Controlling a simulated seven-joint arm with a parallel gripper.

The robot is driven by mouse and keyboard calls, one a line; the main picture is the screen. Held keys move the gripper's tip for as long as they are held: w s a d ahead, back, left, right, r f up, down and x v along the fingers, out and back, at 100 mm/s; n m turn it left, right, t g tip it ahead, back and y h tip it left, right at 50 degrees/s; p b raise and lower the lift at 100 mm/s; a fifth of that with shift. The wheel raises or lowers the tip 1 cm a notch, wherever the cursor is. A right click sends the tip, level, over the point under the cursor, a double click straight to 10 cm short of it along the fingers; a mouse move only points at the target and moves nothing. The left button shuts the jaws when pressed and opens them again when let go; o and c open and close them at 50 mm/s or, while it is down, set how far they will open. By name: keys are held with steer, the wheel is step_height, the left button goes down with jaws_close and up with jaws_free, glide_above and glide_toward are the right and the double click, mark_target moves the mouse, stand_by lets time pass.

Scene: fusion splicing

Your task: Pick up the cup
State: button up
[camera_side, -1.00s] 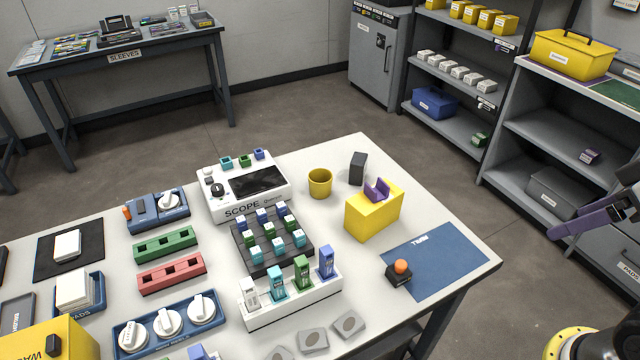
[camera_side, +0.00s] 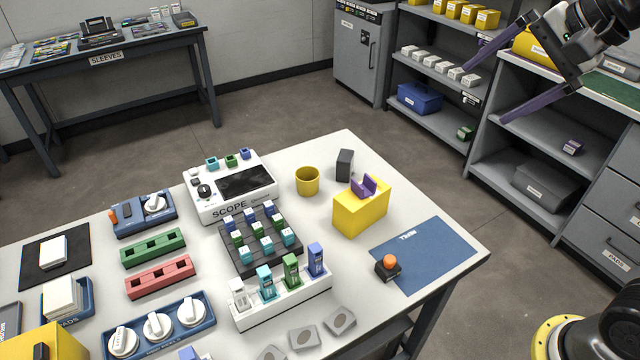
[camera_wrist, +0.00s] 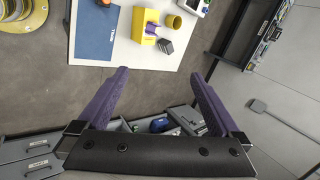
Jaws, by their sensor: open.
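The yellow cup (camera_side: 307,181) stands upright on the white table (camera_side: 345,262), between the scope and a small dark grey block. It also shows near the top of the wrist view as a small yellow cup (camera_wrist: 173,21). My gripper (camera_side: 486,93) is at the upper right of the side view, raised well above the floor and away from the cup. Its two purple fingers are spread wide with nothing between them. In the wrist view my gripper (camera_wrist: 160,73) is open, and the cup lies beyond the fingertips.
Right of the cup are the dark grey block (camera_side: 345,164) and a yellow box (camera_side: 360,212) with a purple holder on top. The scope (camera_side: 232,187) is close on its left. A blue mat (camera_side: 425,258) lies at the table's right end. Shelves (camera_side: 530,150) stand behind.

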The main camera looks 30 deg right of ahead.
steer(key=w+a+m, duration=0.2)
steer(key=w+m, duration=0.3)
steer(key=w, duration=0.7)
steer(key=m+g+y, duration=0.2)
steer(key=m+g, duration=0.2)
steer(key=m, duration=0.1)
glide_above(307, 177)
steer(key=s, duration=0.4)
step_height(307, 177, down, 34)
steer(key=shift+s+d+r, duration=0.1)
steer(key=shift+s+r, duration=0.05)
steer(key=shift+r, duration=0.1)
steer(key=shift+d+x, duration=0.1)
steer(key=shift+x, duration=1.45)
steer(key=shift+d+x, duration=0.15)
steer(key=shift+x, duration=1.35)
steer(key=c, duration=1.4)
